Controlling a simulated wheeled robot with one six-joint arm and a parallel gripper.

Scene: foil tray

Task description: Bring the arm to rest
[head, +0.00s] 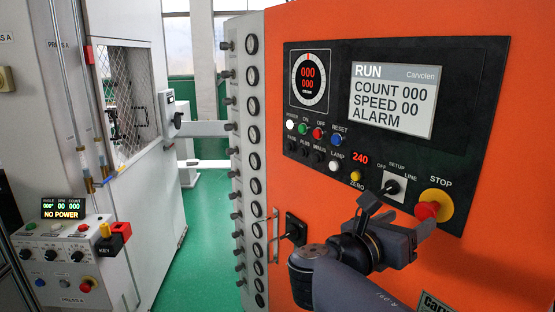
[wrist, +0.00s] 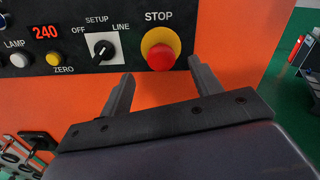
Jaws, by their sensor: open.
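My gripper (head: 398,212) is in front of the orange press panel, low on the right in the head view. Its two fingers stand apart with nothing between them; they also show in the wrist view (wrist: 160,72). The red STOP button (head: 427,211) on its yellow ring is close beyond the fingertips. It shows in the wrist view (wrist: 160,57), above the gap between the fingers. I cannot tell whether a finger touches it. The black OFF/SETUP/LINE selector (head: 392,187) is just left of the button, on a white plate.
The orange cabinet (head: 345,190) fills the right. Its screen (head: 393,100) reads RUN, COUNT 000, SPEED 00, ALARM. A gauge column (head: 243,150) stands at its left edge. A grey control box (head: 65,260) reading NO POWER stands lower left. Green floor (head: 195,225) is clear between the machines.

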